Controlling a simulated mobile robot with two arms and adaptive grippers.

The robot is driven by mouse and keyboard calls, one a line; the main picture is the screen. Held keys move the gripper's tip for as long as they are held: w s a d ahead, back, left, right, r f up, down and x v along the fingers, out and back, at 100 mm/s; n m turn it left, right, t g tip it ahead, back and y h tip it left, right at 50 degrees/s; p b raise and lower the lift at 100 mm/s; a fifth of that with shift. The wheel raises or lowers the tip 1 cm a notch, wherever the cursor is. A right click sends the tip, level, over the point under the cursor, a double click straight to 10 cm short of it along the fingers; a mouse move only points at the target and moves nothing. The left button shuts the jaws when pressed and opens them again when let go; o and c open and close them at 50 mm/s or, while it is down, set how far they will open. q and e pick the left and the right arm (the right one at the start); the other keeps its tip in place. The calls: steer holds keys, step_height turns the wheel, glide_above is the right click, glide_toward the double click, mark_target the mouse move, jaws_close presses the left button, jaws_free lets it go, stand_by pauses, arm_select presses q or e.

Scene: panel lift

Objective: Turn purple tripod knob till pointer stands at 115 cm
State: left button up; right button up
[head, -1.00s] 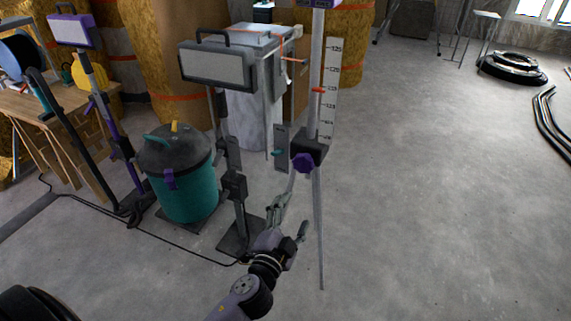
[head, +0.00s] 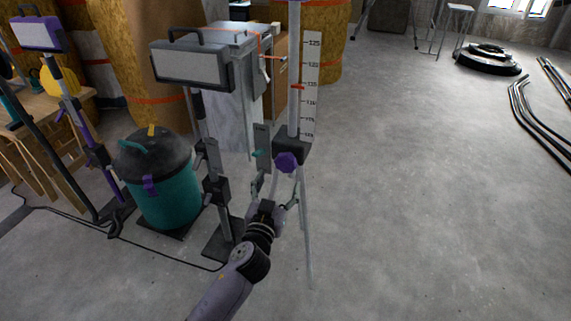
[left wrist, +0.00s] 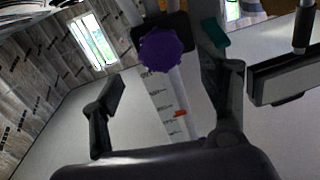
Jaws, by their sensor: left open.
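The purple knob (head: 286,162) sits on a dark clamp block (head: 291,148) on the pale tripod post (head: 294,110). A white scale (head: 311,90) with dark numbers stands beside the post. The red pointer (head: 297,87) is close to the third number from the top, too small to read surely. My left gripper (head: 278,190) is open and empty just below and in front of the knob. In the left wrist view the knob (left wrist: 160,48) lies ahead between the spread fingers, touching neither; the pointer (left wrist: 180,114) shows there too. My right gripper is out of view.
A grey work lamp (head: 192,64) on a stand and a teal drum (head: 165,190) with a dark lid are left of the tripod. A teal-tipped lever (head: 260,153) is near the knob's left. A cable crosses the floor.

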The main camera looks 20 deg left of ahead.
mark_target(285, 166)
arm_select(q)
steer(key=w, duration=0.8)
steer(key=shift+w+a+b, duration=0.25)
steer(key=shift+a+b, duration=0.05)
steer(key=shift+b, duration=0.05)
steer(key=shift+c, duration=0.3)
steer(key=c, duration=1.1)
